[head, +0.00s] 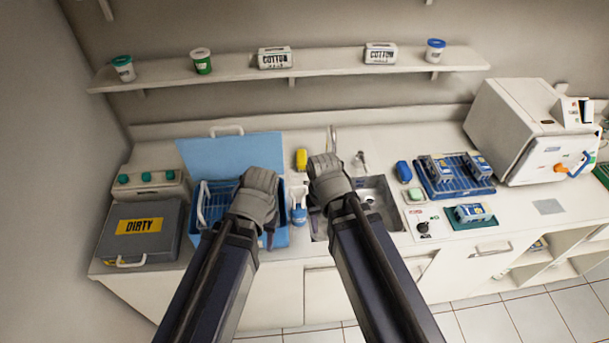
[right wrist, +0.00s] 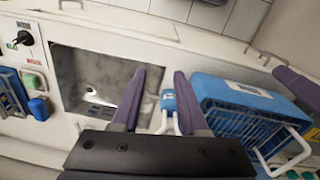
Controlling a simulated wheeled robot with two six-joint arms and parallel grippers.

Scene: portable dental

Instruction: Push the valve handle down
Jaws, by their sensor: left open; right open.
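A small valve with a black handle (head: 423,228) is on a white labelled plate (head: 413,213) on the counter, right of the sink. The black handle also shows at the upper left of the right wrist view (right wrist: 23,38). My right gripper (right wrist: 165,85) is open and empty, above the sink's left edge, well left of the valve. In the head view my right gripper (head: 322,205) hides part of the sink. My left gripper (head: 262,225) is open over the blue bin, further from the valve. Its fingertips are partly hidden in the head view.
The sink (head: 377,203) lies between my right gripper and the valve. A blue bin (head: 273,238) stands left of the sink, and a grey DIRTY case (head: 140,228) further left. Blue racks (head: 454,178) and a white autoclave (head: 525,130) are at the right.

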